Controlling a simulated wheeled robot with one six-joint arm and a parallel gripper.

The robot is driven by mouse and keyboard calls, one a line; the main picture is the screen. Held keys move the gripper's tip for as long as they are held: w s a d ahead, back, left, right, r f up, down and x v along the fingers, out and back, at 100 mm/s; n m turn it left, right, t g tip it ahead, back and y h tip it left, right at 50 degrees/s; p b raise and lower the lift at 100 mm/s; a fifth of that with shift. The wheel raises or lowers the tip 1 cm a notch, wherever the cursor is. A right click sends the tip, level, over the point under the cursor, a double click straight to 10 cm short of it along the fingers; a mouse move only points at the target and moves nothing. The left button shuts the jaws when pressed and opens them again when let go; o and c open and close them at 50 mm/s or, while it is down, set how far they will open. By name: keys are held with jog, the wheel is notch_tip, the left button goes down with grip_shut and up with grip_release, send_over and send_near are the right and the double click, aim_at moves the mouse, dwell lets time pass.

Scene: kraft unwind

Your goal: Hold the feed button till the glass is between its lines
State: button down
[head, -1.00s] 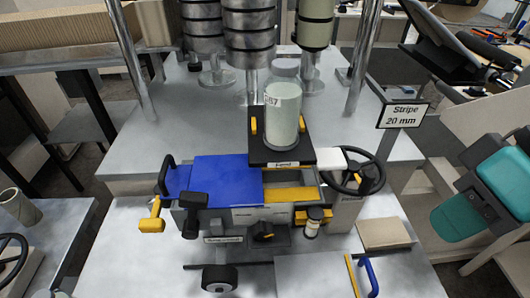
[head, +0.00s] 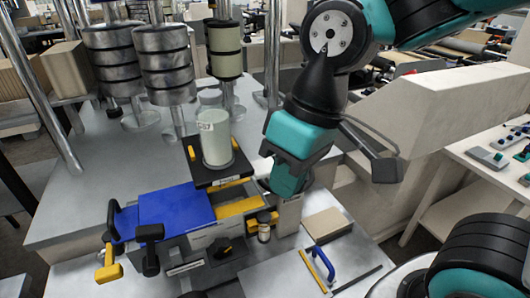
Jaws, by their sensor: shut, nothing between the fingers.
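A pale green-white glass cylinder (head: 215,138) with a small marked label stands upright on a black plate (head: 208,174). Any lines on it are too small to make out. A small label (head: 230,181), too small to read now, is on the plate's front edge. No feed button can be clearly told; a white piece right of the plate is mostly behind my arm. My gripper (head: 286,184) points down, right of the plate, and looks shut and empty. It hides the handwheel area, and I cannot tell whether its tips touch anything.
A blue cover (head: 176,208) with black and yellow handles lies left of the plate. A small cream-coloured spool (head: 264,228) stands in front. A tan block (head: 327,224) and a blue handle (head: 323,262) are at front right. Metal rollers (head: 163,65) stand behind.

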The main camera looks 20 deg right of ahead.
aim_at(266, 166)
jog(key=w+d+r+m+h+p, duration=0.1)
jog(key=w+r+m, duration=0.2)
jog(key=w, duration=0.4)
jog(key=w+d+r+m+h+p, duration=0.2)
jog(key=w+r, duration=0.1)
jog(key=w, duration=0.4)
jog(key=shift+w+d+r+m, duration=0.25)
jog(key=shift+r+m, duration=0.1)
jog(key=shift+m, duration=0.05)
notch_tip(266, 166, down, 14)
jog(key=p, duration=0.4)
jog(key=shift+f, duration=0.1)
